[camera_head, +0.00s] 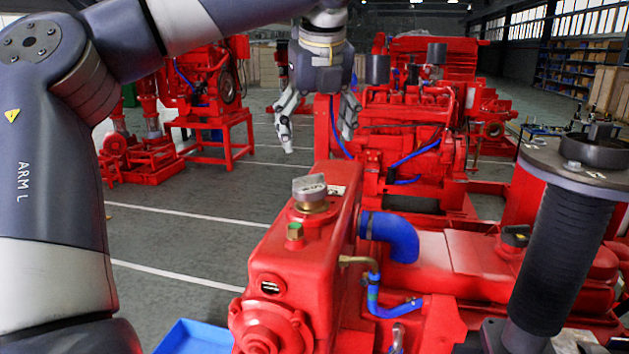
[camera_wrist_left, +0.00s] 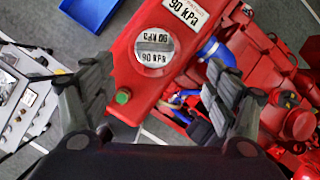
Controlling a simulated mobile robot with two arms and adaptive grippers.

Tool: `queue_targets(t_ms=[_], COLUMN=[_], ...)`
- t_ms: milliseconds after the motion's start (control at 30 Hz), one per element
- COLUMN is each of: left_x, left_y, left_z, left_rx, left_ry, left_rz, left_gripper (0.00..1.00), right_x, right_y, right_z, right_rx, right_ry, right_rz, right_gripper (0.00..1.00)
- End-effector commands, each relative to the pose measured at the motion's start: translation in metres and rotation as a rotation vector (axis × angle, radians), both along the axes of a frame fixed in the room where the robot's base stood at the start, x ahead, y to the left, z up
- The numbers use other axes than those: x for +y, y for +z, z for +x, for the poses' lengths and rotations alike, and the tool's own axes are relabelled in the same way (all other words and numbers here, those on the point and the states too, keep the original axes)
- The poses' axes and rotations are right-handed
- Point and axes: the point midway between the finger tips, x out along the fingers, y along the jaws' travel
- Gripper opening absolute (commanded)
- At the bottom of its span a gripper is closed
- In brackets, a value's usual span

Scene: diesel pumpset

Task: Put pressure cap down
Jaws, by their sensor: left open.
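The silver pressure cap (camera_head: 310,189) sits on the filler neck on top of the red radiator tank (camera_head: 322,232). In the left wrist view the cap (camera_wrist_left: 154,50) shows from above as a round disc with "90 kPa" lettering. My left gripper (camera_head: 317,140) hangs above and behind the tank, with its fingers spread and nothing between them. In the left wrist view its open fingers (camera_wrist_left: 160,95) stand either side of the picture, with the cap beyond them and apart from them. My right gripper is not seen.
A green plug (camera_head: 295,231) stands on the tank beside the cap. A blue hose (camera_head: 392,235) leaves the tank's right side. A blue tray (camera_head: 195,337) lies low at the left. Other red engines (camera_head: 400,135) stand behind.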

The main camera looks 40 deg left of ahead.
Motion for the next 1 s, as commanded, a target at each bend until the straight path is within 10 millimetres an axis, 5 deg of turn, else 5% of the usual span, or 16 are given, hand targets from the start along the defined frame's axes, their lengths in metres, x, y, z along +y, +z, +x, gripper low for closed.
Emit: queue_targets(t_ms=[400, 1000], left_x=[0.013, 0.029], left_y=[-0.048, -0.098], left_z=[0.012, 0.025], left_rx=[0.010, 0.006], left_ry=[-0.010, -0.009], left_rz=[0.003, 0.003], left_gripper=[0.80, 0.80], right_x=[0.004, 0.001], right_y=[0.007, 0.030], right_z=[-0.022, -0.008], right_rx=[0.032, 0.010], right_ry=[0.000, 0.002], right_rz=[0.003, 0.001], right_gripper=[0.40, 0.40])
